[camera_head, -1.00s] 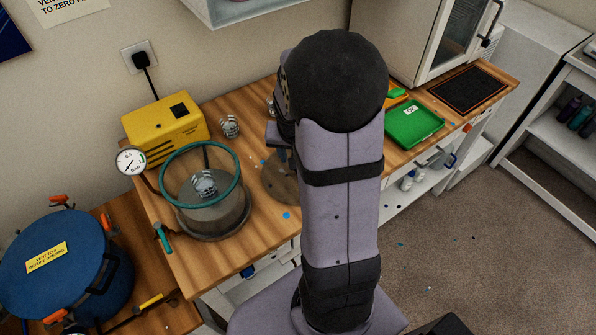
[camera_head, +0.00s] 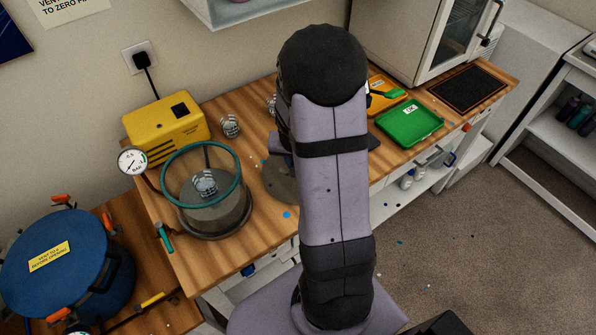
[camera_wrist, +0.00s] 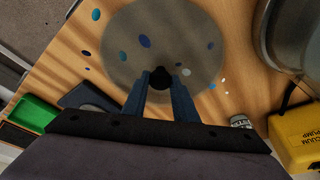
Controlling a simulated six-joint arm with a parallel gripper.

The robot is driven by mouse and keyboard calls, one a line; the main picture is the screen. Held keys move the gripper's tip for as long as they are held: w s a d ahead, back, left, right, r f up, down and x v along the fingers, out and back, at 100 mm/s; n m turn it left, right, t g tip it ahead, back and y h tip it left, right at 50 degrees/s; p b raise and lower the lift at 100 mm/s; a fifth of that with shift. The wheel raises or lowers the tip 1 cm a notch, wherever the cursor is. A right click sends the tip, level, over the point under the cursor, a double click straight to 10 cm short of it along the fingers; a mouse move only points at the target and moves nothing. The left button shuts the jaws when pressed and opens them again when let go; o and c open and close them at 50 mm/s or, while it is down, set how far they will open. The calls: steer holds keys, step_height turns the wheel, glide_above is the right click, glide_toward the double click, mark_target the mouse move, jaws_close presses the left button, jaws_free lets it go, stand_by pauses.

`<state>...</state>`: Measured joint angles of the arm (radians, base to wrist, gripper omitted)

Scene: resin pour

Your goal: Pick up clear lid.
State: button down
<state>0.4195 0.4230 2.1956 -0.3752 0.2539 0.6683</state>
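The clear lid (camera_wrist: 185,45) is a see-through round disc lying flat on the wooden bench, with blue drops showing through it. Its black knob (camera_wrist: 160,78) is near its middle. In the head view the lid (camera_head: 278,184) shows left of my arm, which hides its right part. My gripper (camera_wrist: 160,84) is over the lid with its two blue fingers apart, one on each side of the knob. I cannot tell whether the fingers touch the knob. The gripper's fingertips are hidden by my arm in the head view.
The vacuum chamber pot (camera_head: 207,213) with a teal rim stands left of the lid, holding a cup. A yellow vacuum pump (camera_head: 165,130) and a small cup (camera_head: 230,126) are behind. A green tray (camera_head: 410,125) and orange tray (camera_head: 386,91) lie to the right.

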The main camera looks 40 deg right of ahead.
steer(key=shift+w+r, duration=0.1)
steer(key=shift+r, duration=0.05)
step_height(320, 180, up, 10)
steer(key=shift+b, duration=0.45)
steer(key=w+a+r+n+y+b, duration=0.1)
steer(key=w+a+r+n+b, duration=0.1)
steer(key=w+a+r+n, duration=0.6)
steer(key=s+a+r+y+p, duration=0.15)
steer(key=s+a, duration=0.25)
steer(key=s, duration=0.5)
steer(key=w+a+r+p, duration=0.2)
steer(key=a+p, duration=0.2)
steer(key=a, duration=0.2)
steer(key=w+a+r+p, duration=0.2)
steer(key=a+r+p, duration=0.1)
steer(key=a, duration=0.3)
steer(key=shift+w+a+t+p, duration=0.3)
steer(key=shift+w+t+p, duration=0.1)
steer(key=shift+p, duration=0.4)
